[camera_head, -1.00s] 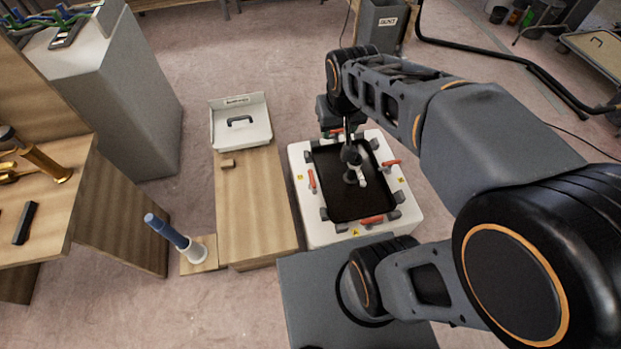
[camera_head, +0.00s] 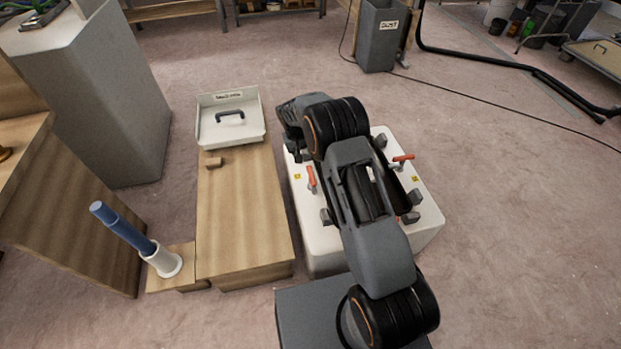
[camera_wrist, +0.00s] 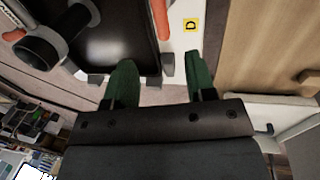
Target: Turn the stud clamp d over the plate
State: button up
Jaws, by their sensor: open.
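Clamp d, marked by a yellow "D" label, has a red lever (camera_head: 312,178) on the left rim of the white fixture (camera_head: 318,255). The lever lies along the rim beside the black plate, not across it. In the wrist view the red lever (camera_wrist: 160,18) shows between the plate (camera_wrist: 105,30) and the "D" label (camera_wrist: 191,24). My gripper (camera_wrist: 160,65) is open and empty, its two green fingers apart, with the lever beyond the gap between them. In the head view my arm hides most of the plate and the fingers are not clear.
Another red lever (camera_head: 403,158) stands on the right rim. A wooden bench (camera_head: 240,215) with a white tray (camera_head: 230,137) is close on the left. A blue-handled tool stands in a white holder (camera_head: 166,262).

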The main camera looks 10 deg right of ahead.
aim_at(311, 174)
jog(key=d+f+b, duration=0.1)
jog(key=f, duration=0.3)
jog(key=f+b, duration=0.1)
jog(key=f, duration=0.3)
jog(key=d+f+b, duration=0.1)
jog(key=f, duration=0.3)
jog(key=shift+d+f+b, duration=0.3)
jog(key=shift+f+b, duration=0.05)
jog(key=shift+f, duration=0.05)
jog(key=c, duration=0.9)
jog(key=shift+o, duration=0.2)
